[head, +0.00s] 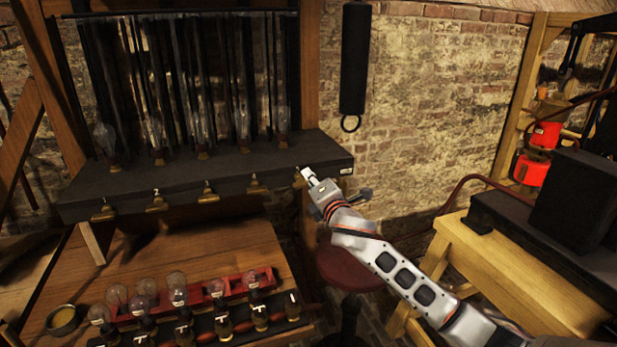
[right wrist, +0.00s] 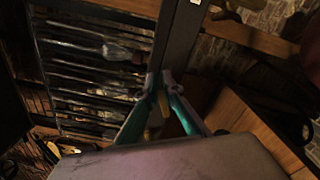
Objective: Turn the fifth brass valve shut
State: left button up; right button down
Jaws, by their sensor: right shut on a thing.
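A row of brass valves runs along the front edge of the dark shelf (head: 200,168). Four show clearly: the first (head: 103,212), second (head: 157,202), third (head: 208,194) and fourth (head: 256,184). My right gripper (head: 307,174) is at the right end of this row, shut on the fifth brass valve, which it mostly hides in the head view. In the right wrist view, the fingers (right wrist: 155,85) close in at the shelf edge, with the brass-coloured valve (right wrist: 155,120) between them. The valve's exact turn angle cannot be told. My left gripper is not in view.
Glass bulbs stand on the shelf above the valves. Below, a wooden bench (head: 200,250) carries a red rack (head: 198,292) of bulbs and a small bowl (head: 63,320). A red round stool (head: 350,268) is under my right arm. A wooden table (head: 470,250) stands at right.

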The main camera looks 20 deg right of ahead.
jog(key=m, duration=0.2)
jog(key=f+m, duration=0.1)
jog(key=m, duration=0.2)
jog(key=shift+d, duration=0.15)
dwell(0.4)
jog(key=shift+f, duration=0.1)
jog(key=c, duration=2.2)
grip_release()
jog(key=s, duration=1.2)
jog(key=shift+d, duration=0.2)
